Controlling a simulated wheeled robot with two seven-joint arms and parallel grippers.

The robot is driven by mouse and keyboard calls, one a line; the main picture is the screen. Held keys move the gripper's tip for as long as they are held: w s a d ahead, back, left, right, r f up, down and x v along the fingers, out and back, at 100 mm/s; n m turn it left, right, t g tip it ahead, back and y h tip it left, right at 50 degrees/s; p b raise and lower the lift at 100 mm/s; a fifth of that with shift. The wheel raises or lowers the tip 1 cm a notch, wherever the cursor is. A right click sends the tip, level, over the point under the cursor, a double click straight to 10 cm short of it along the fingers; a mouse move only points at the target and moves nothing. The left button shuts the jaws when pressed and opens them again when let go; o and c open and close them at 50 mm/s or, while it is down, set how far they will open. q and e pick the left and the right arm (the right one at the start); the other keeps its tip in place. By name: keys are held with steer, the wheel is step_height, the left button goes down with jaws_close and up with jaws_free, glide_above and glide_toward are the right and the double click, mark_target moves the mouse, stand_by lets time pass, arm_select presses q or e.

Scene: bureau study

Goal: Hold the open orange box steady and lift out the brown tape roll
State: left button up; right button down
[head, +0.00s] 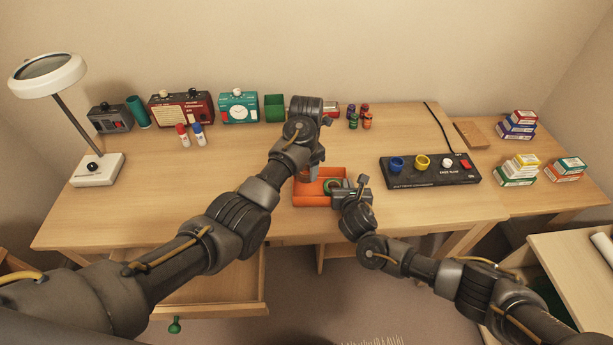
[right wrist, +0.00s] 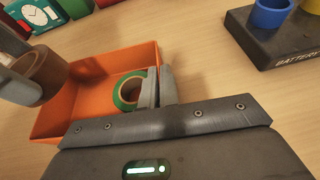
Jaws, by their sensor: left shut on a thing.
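The open orange box (head: 325,200) stands on the desk in front of my arms; it also shows in the right wrist view (right wrist: 85,115). My left gripper (head: 313,174) is shut on the brown tape roll (right wrist: 57,82), which appears raised at the box's left side, partly covered by a finger. A green tape roll (right wrist: 122,98) lies inside the box, partly hidden by my right finger. My right gripper (right wrist: 160,88) has its fingers close together on either side of the box's right wall, one inside and one outside.
A black battery panel (head: 430,171) with coloured cups is to the right. A lamp (head: 97,168) stands at the left. Small box stacks (head: 519,170) are far right. The front left desktop is clear.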

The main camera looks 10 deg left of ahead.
steer(key=c, duration=1.6)
jaws_free()
arm_select(q)
step_height(320, 180, up, 2)
steer(key=shift+r, duration=0.1)
arm_select(e)
steer(key=v, duration=1.2)
